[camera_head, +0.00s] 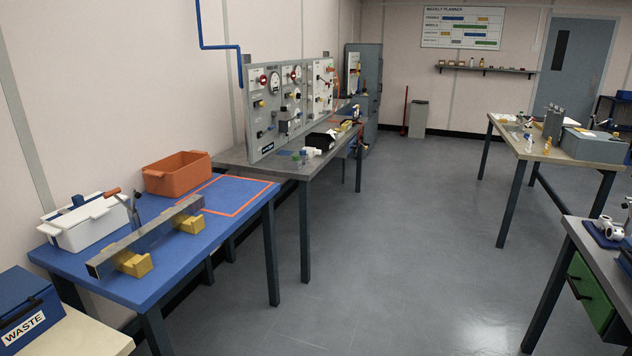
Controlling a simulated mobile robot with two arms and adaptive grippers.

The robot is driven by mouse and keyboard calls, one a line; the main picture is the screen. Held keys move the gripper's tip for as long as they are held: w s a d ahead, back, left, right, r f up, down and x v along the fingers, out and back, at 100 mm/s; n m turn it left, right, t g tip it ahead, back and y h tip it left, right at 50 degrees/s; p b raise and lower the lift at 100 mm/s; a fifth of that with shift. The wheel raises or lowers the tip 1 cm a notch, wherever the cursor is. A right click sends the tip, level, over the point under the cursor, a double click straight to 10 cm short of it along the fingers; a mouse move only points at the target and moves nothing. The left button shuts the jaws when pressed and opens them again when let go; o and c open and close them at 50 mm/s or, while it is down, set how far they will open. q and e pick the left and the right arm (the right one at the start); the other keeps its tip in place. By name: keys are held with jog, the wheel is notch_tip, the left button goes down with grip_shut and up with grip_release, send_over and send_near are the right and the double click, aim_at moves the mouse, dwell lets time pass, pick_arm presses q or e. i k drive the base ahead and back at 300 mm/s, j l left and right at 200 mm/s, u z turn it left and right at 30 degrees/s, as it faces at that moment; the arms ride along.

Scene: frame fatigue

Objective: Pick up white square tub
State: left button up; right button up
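A white square tub (84,232) stands at the left end of the blue-topped table (232,232), close to the wall. It has handles, and a blue item (78,201) shows at its top. A tool with a reddish-brown handle (104,195) is at its right edge; I cannot tell whether it lies in the tub or stands beside it. Neither of my grippers shows in the head view.
An orange bin (177,177) and a metal bar (150,238) on yellow blocks (134,263) share the blue table. A blue WASTE box (27,312) sits front left. A gauge panel (287,105) stands behind. The grey floor (390,240) is clear between the tables.

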aim_at(312, 152)
jog(key=i+l+z, duration=0.1)
jog(key=i+z, duration=0.2)
jog(key=i, duration=0.75)
jog(key=i+j+z, duration=0.25)
jog(key=i, duration=0.85)
jog(key=i+l+u, duration=0.1)
jog(key=i+u, duration=0.3)
jog(key=i+l+u, duration=0.2)
jog(key=i+u, duration=0.25)
jog(key=i+l+u, duration=0.65)
jog(key=l+u, duration=0.2)
